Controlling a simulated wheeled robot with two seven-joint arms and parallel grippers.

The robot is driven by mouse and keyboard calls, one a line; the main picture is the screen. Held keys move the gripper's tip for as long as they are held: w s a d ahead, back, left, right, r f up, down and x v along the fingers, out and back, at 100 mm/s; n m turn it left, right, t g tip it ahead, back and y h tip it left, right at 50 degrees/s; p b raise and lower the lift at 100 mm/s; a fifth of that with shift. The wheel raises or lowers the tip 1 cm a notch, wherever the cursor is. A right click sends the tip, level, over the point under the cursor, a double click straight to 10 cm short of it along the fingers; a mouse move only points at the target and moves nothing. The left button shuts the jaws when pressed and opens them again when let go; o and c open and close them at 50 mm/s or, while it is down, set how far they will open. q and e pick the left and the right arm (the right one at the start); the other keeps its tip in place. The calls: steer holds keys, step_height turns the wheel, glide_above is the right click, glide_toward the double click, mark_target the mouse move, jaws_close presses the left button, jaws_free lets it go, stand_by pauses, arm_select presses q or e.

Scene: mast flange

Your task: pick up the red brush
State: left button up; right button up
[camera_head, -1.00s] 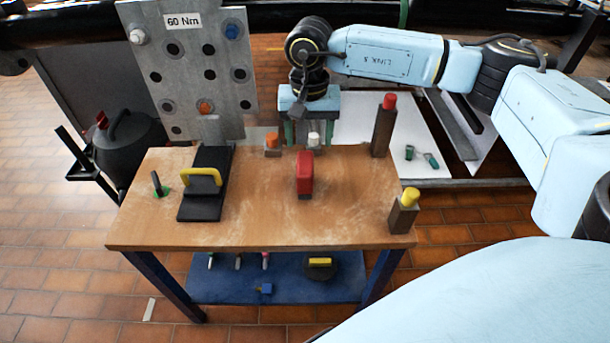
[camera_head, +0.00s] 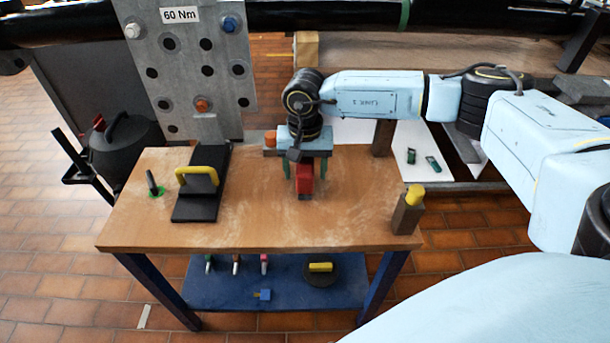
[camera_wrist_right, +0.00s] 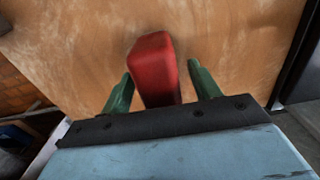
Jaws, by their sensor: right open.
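The red brush (camera_head: 305,180) stands on the wooden table top, with a red upper part and a dark bottom edge. In the right wrist view the red brush (camera_wrist_right: 155,66) lies between the two green fingers. My right gripper (camera_head: 305,184) is over the brush from behind, with one finger on each side. In the wrist view my right gripper (camera_wrist_right: 160,88) is open, with a gap showing on the right side of the brush. The left finger is close to the brush; I cannot tell whether it touches. My left gripper is not in view.
A black plate with a yellow handle (camera_head: 197,176) lies left on the table (camera_head: 260,225). A block with a yellow cap (camera_head: 408,210) stands at the right edge. An orange-topped piece (camera_head: 270,139) is behind. A steel plate (camera_head: 185,70) rises at the back left.

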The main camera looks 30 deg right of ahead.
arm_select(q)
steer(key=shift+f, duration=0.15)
arm_select(e)
steer(key=shift+f, duration=0.25)
stand_by(0.3)
steer(key=c, duration=1.1)
steer(key=shift+c, duration=0.2)
